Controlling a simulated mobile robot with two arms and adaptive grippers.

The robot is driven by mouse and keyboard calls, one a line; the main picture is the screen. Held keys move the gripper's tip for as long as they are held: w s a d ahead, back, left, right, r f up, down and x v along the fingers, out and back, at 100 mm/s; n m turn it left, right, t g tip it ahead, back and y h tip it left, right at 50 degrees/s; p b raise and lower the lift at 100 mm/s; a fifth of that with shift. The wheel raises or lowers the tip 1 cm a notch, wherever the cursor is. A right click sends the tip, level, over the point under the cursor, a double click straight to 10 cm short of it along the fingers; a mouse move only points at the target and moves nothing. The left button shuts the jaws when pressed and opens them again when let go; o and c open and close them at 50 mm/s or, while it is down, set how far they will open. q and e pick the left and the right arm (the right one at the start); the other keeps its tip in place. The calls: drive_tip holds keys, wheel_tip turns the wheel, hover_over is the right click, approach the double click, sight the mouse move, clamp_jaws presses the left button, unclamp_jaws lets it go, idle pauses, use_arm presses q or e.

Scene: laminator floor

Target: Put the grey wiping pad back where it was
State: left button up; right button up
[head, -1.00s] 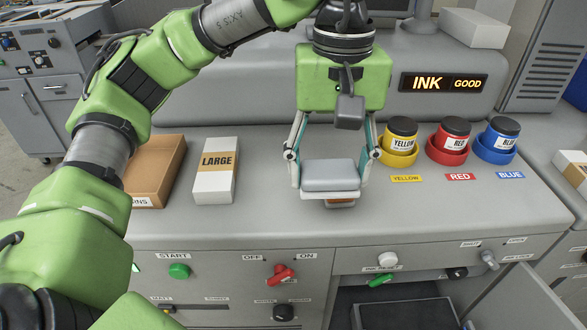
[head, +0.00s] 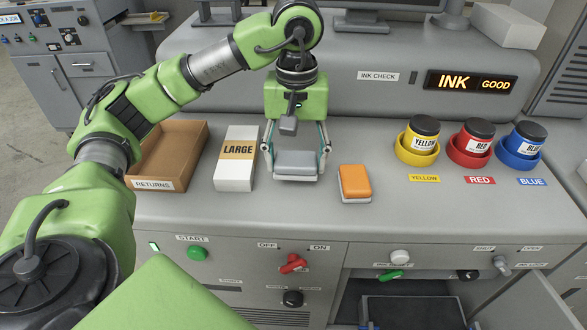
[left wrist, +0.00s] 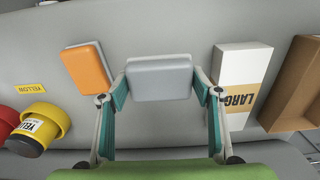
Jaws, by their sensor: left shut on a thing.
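The grey wiping pad (head: 297,163) is between the fingers of my left gripper (head: 297,172), which is shut on it. It also shows in the left wrist view (left wrist: 159,78), with a fingertip at each side. The pad is low over or on the grey counter; I cannot tell if it touches. An orange pad with a pale underside (head: 355,181) lies to its right on the counter. The white LARGE box (head: 237,172) stands close on its left. My right gripper is not in view.
An open brown RETURNS tray (head: 153,185) stands left of the LARGE box. Yellow (head: 418,142), red (head: 471,146) and blue (head: 520,147) ink pots sit in coloured holders at the right. Counter (head: 375,217) is free around the orange pad. Below are switches and an open compartment.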

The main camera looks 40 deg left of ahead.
sight(294, 169)
use_arm(q)
drive_tip(key=f, duration=0.1)
drive_tip(key=a+f, duration=0.1)
drive_tip(key=f, duration=0.1)
drive_tip(key=shift+f+p, duration=0.15)
drive_tip(key=shift+p, duration=0.25)
drive_tip(key=shift+w+d+f, duration=0.1)
drive_tip(key=shift+f, duration=0.35)
drive_tip(key=o, duration=1)
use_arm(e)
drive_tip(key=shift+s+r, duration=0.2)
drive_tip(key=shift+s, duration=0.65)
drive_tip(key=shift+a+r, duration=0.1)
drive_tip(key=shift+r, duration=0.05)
use_arm(q)
drive_tip(key=shift+r, duration=0.4)
wheel_tip(294, 169, up, 12)
drive_tip(key=shift+f, duration=0.25)
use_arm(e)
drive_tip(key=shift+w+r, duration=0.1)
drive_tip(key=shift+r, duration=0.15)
